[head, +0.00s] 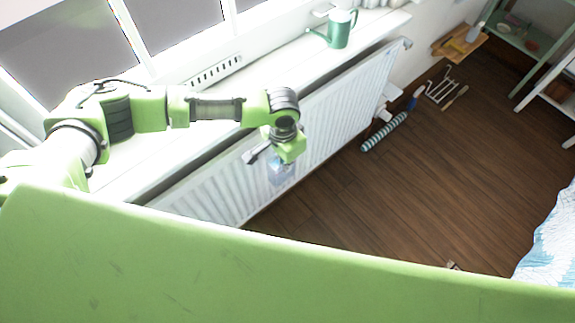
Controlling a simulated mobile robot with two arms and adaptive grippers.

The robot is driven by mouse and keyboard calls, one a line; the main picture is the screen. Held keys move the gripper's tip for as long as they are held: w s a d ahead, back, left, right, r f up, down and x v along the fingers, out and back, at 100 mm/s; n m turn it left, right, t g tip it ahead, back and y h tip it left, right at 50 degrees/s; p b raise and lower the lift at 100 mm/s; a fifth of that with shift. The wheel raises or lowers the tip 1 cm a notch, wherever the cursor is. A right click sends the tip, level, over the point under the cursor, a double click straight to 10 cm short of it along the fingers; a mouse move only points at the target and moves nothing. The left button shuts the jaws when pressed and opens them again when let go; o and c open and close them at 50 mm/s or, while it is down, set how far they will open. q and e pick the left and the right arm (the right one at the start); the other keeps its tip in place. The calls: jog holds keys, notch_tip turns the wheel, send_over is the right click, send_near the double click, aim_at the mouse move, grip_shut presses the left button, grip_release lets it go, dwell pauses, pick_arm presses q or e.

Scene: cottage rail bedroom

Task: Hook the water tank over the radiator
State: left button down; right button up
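The white ribbed radiator (340,98) stands under the window sill, running from lower left to upper right. A small, pale bluish, see-through thing, which looks like the water tank (279,173), is in front of the radiator's face, just below my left gripper (284,158). The gripper points down near the radiator's top edge. A dark and grey bar (257,154) sticks out to its left; I cannot tell whether it is a finger or a hook. The fingertips are too small and hidden to show whether they grip the tank. My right gripper is out of view.
A striped roll (384,132) lies on the wooden floor (420,180) near the radiator's far end. A wire rack (441,88) lies beyond it. A bed corner (550,245) is at right.

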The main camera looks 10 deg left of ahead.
pick_arm(q)
jog(key=w+a+f+b, duration=0.2)
jog(key=w+a+b, duration=0.2)
jog(key=a+b, duration=0.1)
jog(key=shift+w+a, duration=0.2)
jog(key=shift+a, duration=0.05)
dwell(0.7)
jog(key=c, duration=2.8)
grip_release()
jog(key=o, duration=0.6)
